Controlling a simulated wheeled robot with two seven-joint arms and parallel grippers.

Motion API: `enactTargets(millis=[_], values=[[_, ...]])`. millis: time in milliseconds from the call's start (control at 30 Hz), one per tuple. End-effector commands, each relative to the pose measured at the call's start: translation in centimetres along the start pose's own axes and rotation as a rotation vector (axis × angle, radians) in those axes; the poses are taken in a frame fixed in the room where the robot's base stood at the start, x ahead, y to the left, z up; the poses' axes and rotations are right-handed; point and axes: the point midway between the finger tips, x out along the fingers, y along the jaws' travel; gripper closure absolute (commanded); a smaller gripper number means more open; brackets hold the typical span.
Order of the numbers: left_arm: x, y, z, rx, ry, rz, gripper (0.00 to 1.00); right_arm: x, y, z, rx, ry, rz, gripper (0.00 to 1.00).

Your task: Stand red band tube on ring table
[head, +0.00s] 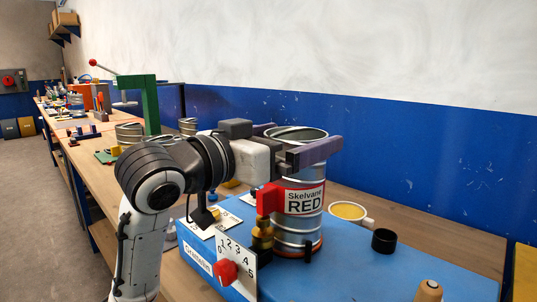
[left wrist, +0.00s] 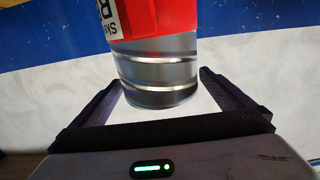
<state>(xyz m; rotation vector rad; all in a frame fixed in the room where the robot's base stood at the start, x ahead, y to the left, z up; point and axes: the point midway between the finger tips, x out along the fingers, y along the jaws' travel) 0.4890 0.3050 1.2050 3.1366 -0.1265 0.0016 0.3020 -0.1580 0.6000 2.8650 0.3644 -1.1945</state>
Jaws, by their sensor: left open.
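The red band tube (head: 298,222) is a ribbed metal duct with a red label reading "Skelvane RED". It stands upright on a blue-topped unit (head: 350,270) with a numbered dial plate, which may be the ring table. My left gripper (head: 308,136) is open, with its dark purple fingers on either side of the tube's upper end. In the left wrist view the tube (left wrist: 158,70) lies between the spread fingers, with a gap showing on both sides. The tube's foot is partly hidden by a brass fitting (head: 262,238). My right gripper is not in view.
A red-handled dial (head: 226,271) is on the unit's front. A cup with yellow inside (head: 349,213), a black cylinder (head: 384,241) and a wooden knob (head: 429,290) are to the right. A green frame (head: 150,105) and other metal tubes (head: 129,133) stand farther back.

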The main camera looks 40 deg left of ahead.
Motion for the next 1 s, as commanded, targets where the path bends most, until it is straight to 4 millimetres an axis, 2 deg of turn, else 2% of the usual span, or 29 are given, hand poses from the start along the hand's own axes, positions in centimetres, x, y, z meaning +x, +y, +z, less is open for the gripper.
enactTargets(millis=[33, 400, 667, 1000], values=[[-0.5, 0.0, 0.7, 0.003, 0.008, -0.002, 0.0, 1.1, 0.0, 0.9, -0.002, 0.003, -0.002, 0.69], [-4.8, -0.1, 0.7, 0.005, 0.007, -0.006, 0.0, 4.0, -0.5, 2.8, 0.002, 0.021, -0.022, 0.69], [-6.7, 0.0, 0.3, 0.002, 0.003, -0.003, 0.0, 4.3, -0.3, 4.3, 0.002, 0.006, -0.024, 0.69], [-7.0, 0.0, 0.1, 0.002, 0.001, -0.004, 0.0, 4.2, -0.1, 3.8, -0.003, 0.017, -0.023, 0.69]])
